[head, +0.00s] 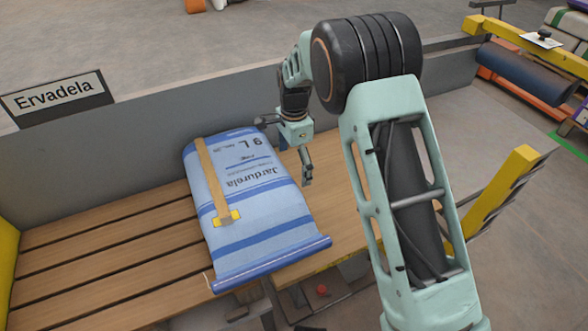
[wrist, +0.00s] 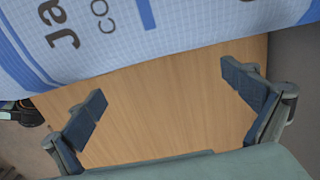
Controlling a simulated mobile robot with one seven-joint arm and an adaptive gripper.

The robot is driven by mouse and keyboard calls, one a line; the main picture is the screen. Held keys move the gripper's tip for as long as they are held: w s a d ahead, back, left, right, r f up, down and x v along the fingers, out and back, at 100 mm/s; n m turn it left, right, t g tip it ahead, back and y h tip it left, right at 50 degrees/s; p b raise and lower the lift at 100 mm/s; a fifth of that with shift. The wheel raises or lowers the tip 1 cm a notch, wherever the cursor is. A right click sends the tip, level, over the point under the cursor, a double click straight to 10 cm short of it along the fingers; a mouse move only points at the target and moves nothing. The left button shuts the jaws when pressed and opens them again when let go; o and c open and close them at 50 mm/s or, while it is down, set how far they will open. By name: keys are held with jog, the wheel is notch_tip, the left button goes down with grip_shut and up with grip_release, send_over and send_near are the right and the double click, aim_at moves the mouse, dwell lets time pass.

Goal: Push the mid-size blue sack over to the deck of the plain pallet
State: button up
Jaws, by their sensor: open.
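The blue sack (head: 255,205) lies flat, with printed text, dark blue bands and a tan strap with a yellow buckle. Its left part lies over the slatted wooden deck (head: 95,240); its right side borders a smooth wooden board (head: 345,225). What lies beneath the sack is hidden. My gripper (head: 306,172) is low over the board, at the sack's right side. In the wrist view my gripper (wrist: 163,88) is open and empty, with the sack (wrist: 140,45) just beyond its fingertips. I cannot tell whether they touch.
A grey wall (head: 140,140) runs behind the deck, with an "Ervadela" sign (head: 55,97) on it. The slatted deck left of the sack is bare. A yellow post (head: 500,195) stands at right. Rolled or stacked sacks (head: 525,75) lie beyond a yellow rail at upper right.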

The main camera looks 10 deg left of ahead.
aim_at(235, 185)
jog(key=shift+f, duration=0.15)
jog(key=shift+s+a+p, duration=0.35)
jog(key=shift+s+a, duration=1.35)
jog(key=shift+a, duration=0.6)
jog(key=shift+s+a+p, duration=0.35)
jog(key=shift+s+a, duration=1.3)
jog(key=shift+a, duration=0.6)
jog(key=shift+s+a+p, duration=0.35)
jog(key=shift+s+a, duration=1.35)
jog(key=shift+a, duration=0.6)
jog(key=s+a, duration=0.2)
jog(key=a, duration=0.1)
jog(key=s+a+p, duration=0.1)
jog(key=s+a, duration=0.4)
jog(key=a, duration=0.2)
jog(key=shift+s+p, duration=0.3)
jog(key=shift+p, duration=0.05)
jog(key=shift+s+a, duration=0.45)
jog(key=shift+a, duration=0.25)
jog(key=s+a, duration=0.2)
jog(key=a, duration=0.1)
jog(key=s+a, duration=0.3)
jog(key=a, duration=0.1)
jog(key=s+a+p, duration=0.1)
jog(key=s+a, duration=0.2)
jog(key=a, duration=0.1)
jog(key=shift+s, duration=0.2)
